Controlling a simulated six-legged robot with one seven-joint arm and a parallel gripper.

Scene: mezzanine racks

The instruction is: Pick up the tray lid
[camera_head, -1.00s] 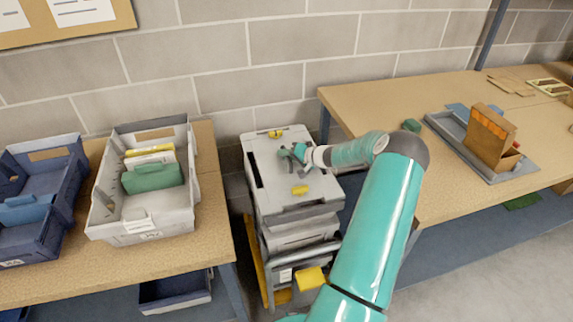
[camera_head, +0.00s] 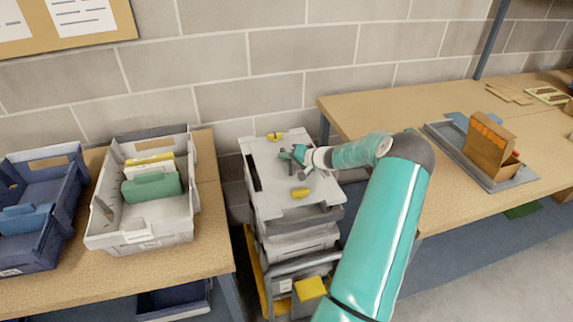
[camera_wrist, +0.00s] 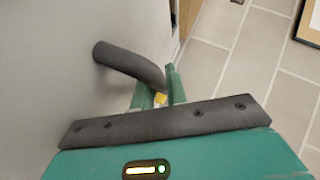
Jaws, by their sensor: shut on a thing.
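The tray lid (camera_head: 270,180) is a pale grey panel with yellow latches, over the top of a stack of grey trays between the two benches. My gripper (camera_head: 292,156) is at the dark handle on the lid's upper face and is shut on it. In the wrist view, the dark curved handle (camera_wrist: 128,64) stands out from the grey lid surface (camera_wrist: 50,75). The green fingers (camera_wrist: 158,97) are close together at the handle's near end. The exact contact is partly hidden by the fingers and wrist.
The left bench holds a grey tote (camera_head: 105,225) with coloured folders and a blue tote (camera_head: 60,225). The right bench (camera_head: 400,110) bears a grey tray (camera_head: 455,150) with a cardboard box (camera_head: 488,150). A block wall is close behind the stack. Floor shows at the lower right.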

